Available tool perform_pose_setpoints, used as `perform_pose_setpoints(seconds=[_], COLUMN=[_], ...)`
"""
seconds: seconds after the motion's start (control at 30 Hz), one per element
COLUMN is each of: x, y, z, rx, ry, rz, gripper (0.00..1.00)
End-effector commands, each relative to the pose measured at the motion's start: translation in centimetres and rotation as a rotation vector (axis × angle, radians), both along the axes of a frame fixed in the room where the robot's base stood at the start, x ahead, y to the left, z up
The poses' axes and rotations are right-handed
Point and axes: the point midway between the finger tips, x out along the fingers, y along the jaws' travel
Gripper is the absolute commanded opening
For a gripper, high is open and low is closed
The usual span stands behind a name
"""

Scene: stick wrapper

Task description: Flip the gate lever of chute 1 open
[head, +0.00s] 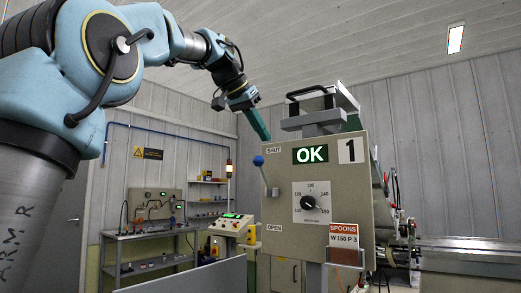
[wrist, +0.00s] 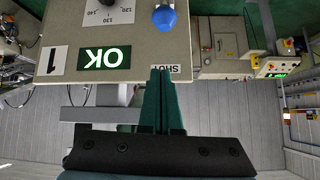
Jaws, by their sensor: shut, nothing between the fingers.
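The chute 1 panel (head: 345,185) is a beige box with a number 1 plate (head: 351,150) and a lit OK display (head: 310,154). Its gate lever (head: 264,175) is a metal rod with a blue ball knob (head: 258,161) on the panel's left side, tilted up toward the SHUT label (head: 273,150). The OPEN label (head: 274,228) is lower down. My gripper (head: 266,138) is shut and empty, its green fingers pointing down just above the knob and SHUT label. In the wrist view, upside down, the knob (wrist: 164,18) lies beyond the fingertips (wrist: 162,70), apart from them.
A dial (head: 310,202) sits mid-panel, and a red SPOONS card (head: 344,237) hangs at the lower right. A control box (head: 236,224) and a workbench (head: 150,235) stand behind to the left. A conveyor (head: 465,255) runs off right. Air left of the lever looks free.

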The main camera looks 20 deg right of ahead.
Motion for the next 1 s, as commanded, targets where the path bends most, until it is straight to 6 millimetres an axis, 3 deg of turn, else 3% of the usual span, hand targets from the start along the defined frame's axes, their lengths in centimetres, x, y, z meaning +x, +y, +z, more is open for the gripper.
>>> perform_pose_setpoints(seconds=[0.2, 0.53, 1.0], x=[1.4, 0.4, 0.2], y=[-3.1, -0.1, 0.3], z=[-3.0, -4.7, -4.9], rx=[0.002, 0.0, -0.001], ry=[0.003, -0.001, 0.0], rz=[-0.002, 0.001, 0.0], gripper=[0.0, 0.0, 0.0])
